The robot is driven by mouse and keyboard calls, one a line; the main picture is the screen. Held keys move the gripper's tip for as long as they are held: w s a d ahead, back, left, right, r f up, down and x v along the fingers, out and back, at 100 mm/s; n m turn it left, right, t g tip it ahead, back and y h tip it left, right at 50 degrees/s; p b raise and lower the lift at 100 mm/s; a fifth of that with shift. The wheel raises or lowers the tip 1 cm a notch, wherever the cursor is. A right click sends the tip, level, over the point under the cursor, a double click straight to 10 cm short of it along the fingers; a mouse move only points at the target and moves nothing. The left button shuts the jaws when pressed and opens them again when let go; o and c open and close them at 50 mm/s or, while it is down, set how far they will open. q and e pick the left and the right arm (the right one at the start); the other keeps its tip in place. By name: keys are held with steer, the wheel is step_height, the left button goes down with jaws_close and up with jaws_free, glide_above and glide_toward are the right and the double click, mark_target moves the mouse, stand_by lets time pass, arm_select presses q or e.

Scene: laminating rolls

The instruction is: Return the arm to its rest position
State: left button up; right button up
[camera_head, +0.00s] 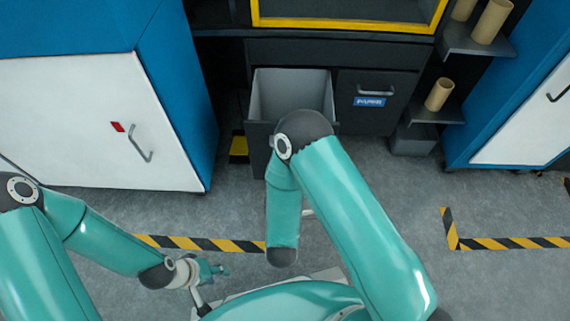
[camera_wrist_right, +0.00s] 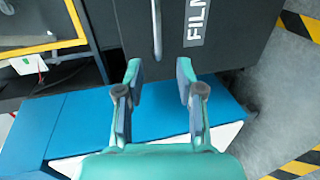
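My left gripper (camera_head: 213,270) is at the lower left of the head view, low in front of my body and away from the furniture. It is small there and its finger gap is unclear. My right arm (camera_head: 350,205) bends at the elbow in front of the open drawer, with its forearm pointing down. My right gripper is not visible in the head view. In the right wrist view, the right gripper (camera_wrist_right: 160,68) has its two fingers apart with nothing between them. A dark front with a handle and a FILM label (camera_wrist_right: 195,22) is beyond the fingertips.
A grey drawer (camera_head: 262,100) stands open in the dark cabinet, partly behind my right elbow. Blue and white cabinets (camera_head: 90,110) stand at both sides. Cardboard rolls (camera_head: 439,95) stand on shelves at upper right. Striped tape (camera_head: 200,243) marks the floor, which is clear at right.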

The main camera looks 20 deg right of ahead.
steer(key=shift+s, duration=0.2)
stand_by(0.4)
steer(key=w+d+m+g+h, duration=0.1)
steer(key=d+m+g+h, duration=0.15)
steer(key=d, duration=0.65)
steer(key=s+d+f+m+g+y, duration=0.1)
steer(key=s+f+m+g+y, duration=0.2)
steer(key=f+m+g+y, duration=0.25)
steer(key=s+a+f+m+g+y, duration=0.3)
steer(key=s+a+m, duration=0.15)
steer(key=s, duration=0.35)
steer(key=s+a+f+m+g+y, duration=0.2)
steer(key=s+a+f+m+g, duration=0.1)
steer(key=s+a, duration=0.3)
step_height(320, 180, up, 33)
steer(key=s+p, duration=0.1)
steer(key=p, duration=3.1)
steer(key=shift+s+d+m+y+p, duration=0.3)
steer(key=shift+d+m+p, duration=0.05)
steer(key=shift+m+p, duration=0.1)
steer(key=shift+f, duration=0.1)
